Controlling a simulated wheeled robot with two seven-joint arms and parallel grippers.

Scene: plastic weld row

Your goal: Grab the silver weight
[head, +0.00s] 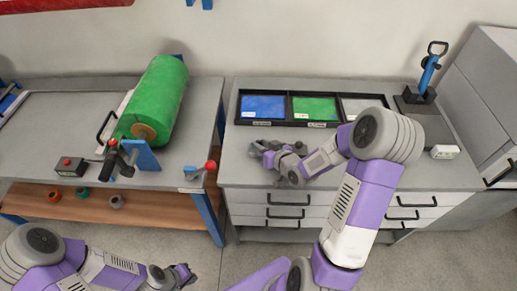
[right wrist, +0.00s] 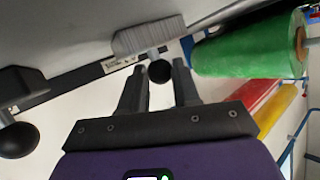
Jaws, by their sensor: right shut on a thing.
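The silver weight (right wrist: 150,38) is a grey ribbed piece with a short stem and a black ball knob (right wrist: 159,72). In the right wrist view the knob sits between the fingertips of my right gripper (right wrist: 160,76), which is shut on it. In the head view my right gripper (head: 272,156) is low over the left part of the right bench, and the weight there is largely hidden by the gripper and hard to make out. My left gripper (head: 184,276) is at the bottom, away from the benches; its jaws are too small to read.
A black tray (head: 289,107) with blue, green and grey sections lies at the back of the right bench (head: 240,170). A second black knob (right wrist: 18,138) shows in the right wrist view. A blue-handled press (head: 430,75) stands at right.

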